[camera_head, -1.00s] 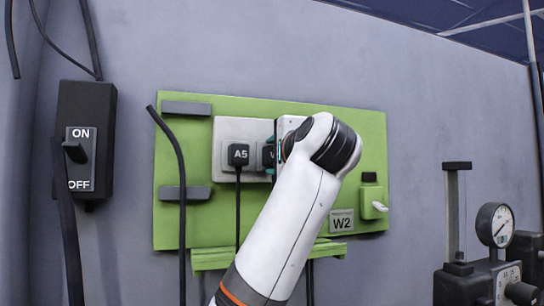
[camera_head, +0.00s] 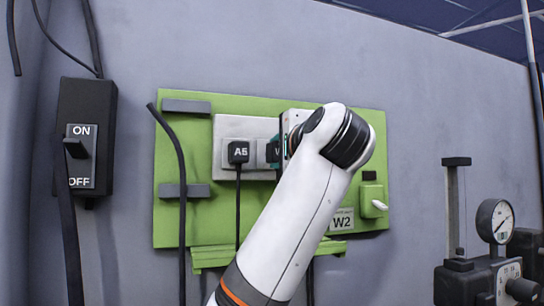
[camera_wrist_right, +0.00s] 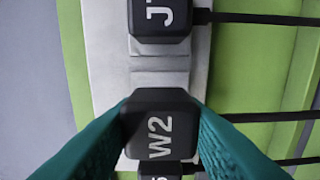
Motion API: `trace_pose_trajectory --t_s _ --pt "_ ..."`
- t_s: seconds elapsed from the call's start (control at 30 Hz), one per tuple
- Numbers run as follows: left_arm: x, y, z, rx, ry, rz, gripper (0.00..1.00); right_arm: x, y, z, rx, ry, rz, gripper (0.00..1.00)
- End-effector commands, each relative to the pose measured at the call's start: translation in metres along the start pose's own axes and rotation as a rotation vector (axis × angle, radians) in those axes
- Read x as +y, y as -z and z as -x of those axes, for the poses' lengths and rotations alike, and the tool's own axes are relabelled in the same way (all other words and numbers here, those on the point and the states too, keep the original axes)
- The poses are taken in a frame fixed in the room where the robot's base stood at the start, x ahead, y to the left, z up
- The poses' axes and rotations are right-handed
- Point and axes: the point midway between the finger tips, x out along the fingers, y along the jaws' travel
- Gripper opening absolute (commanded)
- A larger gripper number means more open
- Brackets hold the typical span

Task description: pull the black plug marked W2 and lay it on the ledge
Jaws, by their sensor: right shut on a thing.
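The black plug marked W2 (camera_wrist_right: 160,125) is in the right wrist view, with the teal fingers of my right gripper (camera_wrist_right: 162,112) shut on its two sides. In the head view the gripper (camera_head: 275,150) is mostly hidden behind my white wrist, and only part of the plug (camera_head: 277,153) shows. The plug is in front of the light grey socket strip (camera_head: 228,126); I cannot tell whether its pins are clear of it. The green ledge (camera_head: 212,258) is below, at the board's lower edge, partly hidden by my arm. My left gripper is not in view.
Plug A5 (camera_head: 238,152) sits close left of W2, its cord hanging down past the ledge. Another black plug (camera_wrist_right: 160,18) is on W2's other side. A W2 label (camera_head: 343,220) is on the green board (camera_head: 200,225). An ON/OFF switch (camera_head: 80,150) and a gauge (camera_head: 495,222) flank the board.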

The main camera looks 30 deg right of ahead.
Motion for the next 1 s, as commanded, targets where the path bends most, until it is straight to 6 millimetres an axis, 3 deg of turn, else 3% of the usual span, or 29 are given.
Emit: trace_pose_trajectory --t_s 1.0 --pt "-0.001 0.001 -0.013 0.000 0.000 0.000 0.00 0.000 0.001 0.036 0.001 -0.001 0.000 0.00"
